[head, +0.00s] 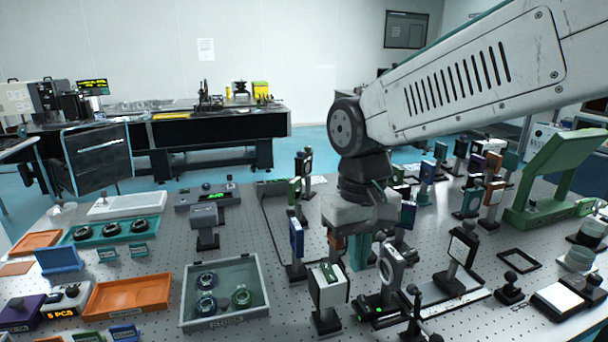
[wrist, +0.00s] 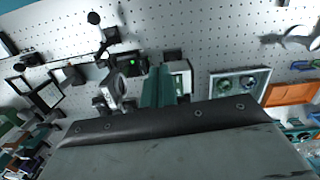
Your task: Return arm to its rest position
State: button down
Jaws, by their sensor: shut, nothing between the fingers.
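My gripper (head: 358,252) hangs below my arm over the middle of the optical table (head: 240,235), among several upright optic mounts. Its teal fingers are together with nothing seen between them. In the wrist view the closed fingers (wrist: 158,88) point at the perforated table top. A white-faced mount (head: 328,287) stands just in front and to the left of the fingers. A ring-shaped mount (head: 390,268) with a green light at its base stands just to the right. Whether the fingers touch either mount cannot be told.
A clear-lidded box (head: 222,318) with round optics and an orange tray (head: 128,294) stand at left. More mounts crowd the table behind and right of my gripper. A large green stand (head: 558,178) rises at right. Some bare table shows left of the mounts.

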jog(key=s+d+m+t, duration=0.2)
jog(key=s+d+m, duration=0.2)
jog(key=s+d, duration=1.1)
jog(key=shift+s+d+r, duration=0.15)
jog(key=shift+s+d, duration=0.1)
jog(key=shift+d, duration=0.85)
